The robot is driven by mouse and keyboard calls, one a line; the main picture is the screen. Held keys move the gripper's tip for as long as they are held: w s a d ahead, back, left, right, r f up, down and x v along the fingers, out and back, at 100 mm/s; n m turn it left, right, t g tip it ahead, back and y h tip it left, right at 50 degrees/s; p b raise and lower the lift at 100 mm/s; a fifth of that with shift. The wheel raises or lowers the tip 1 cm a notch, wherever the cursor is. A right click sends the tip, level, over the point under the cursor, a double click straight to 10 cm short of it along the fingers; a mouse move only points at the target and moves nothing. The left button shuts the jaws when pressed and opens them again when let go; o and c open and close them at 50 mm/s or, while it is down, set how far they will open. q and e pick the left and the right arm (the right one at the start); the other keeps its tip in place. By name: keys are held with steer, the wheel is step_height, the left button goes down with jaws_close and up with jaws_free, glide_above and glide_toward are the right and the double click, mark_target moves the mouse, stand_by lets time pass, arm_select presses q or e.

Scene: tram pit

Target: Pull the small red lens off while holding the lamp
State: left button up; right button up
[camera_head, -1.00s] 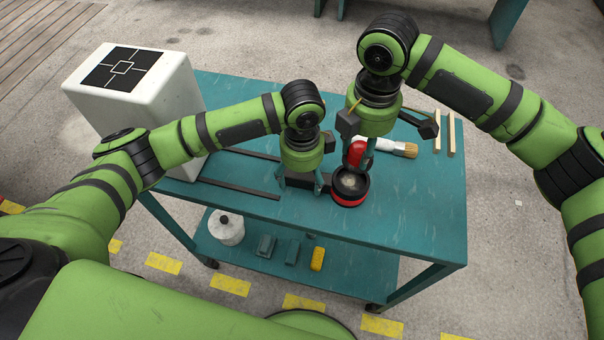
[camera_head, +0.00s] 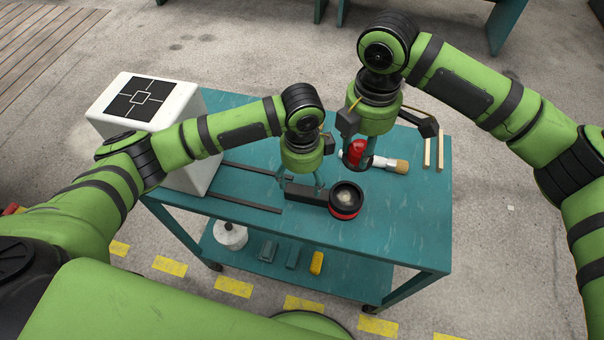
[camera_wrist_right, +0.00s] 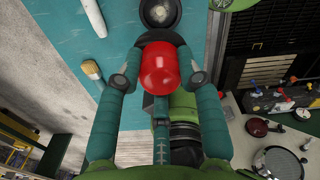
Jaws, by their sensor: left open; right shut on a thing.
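The small red lens (camera_head: 357,149) is between the fingertips of my right gripper (camera_head: 357,157), which is shut on it. In the right wrist view the lens (camera_wrist_right: 158,72) is a glossy red dome with a finger on each side. The lamp (camera_head: 345,201), a round black head with a red band and a black body (camera_head: 306,194), lies on the teal cart. In the head view the lens appears apart from the lamp head, behind it. My left gripper (camera_head: 303,184) is open at the lamp body, fingers pointing down; whether they touch it is unclear.
A brush (camera_head: 386,163) lies behind the lens, with two wooden strips (camera_head: 434,150) to its right. Dark rails (camera_head: 245,202) and a white box (camera_head: 175,108) are at the left. The cart's right front top (camera_head: 410,230) is clear.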

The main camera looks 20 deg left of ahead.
steer(key=shift+r+p, duration=3.45)
steer(key=shift+r, duration=0.35)
steer(key=shift+f, duration=0.15)
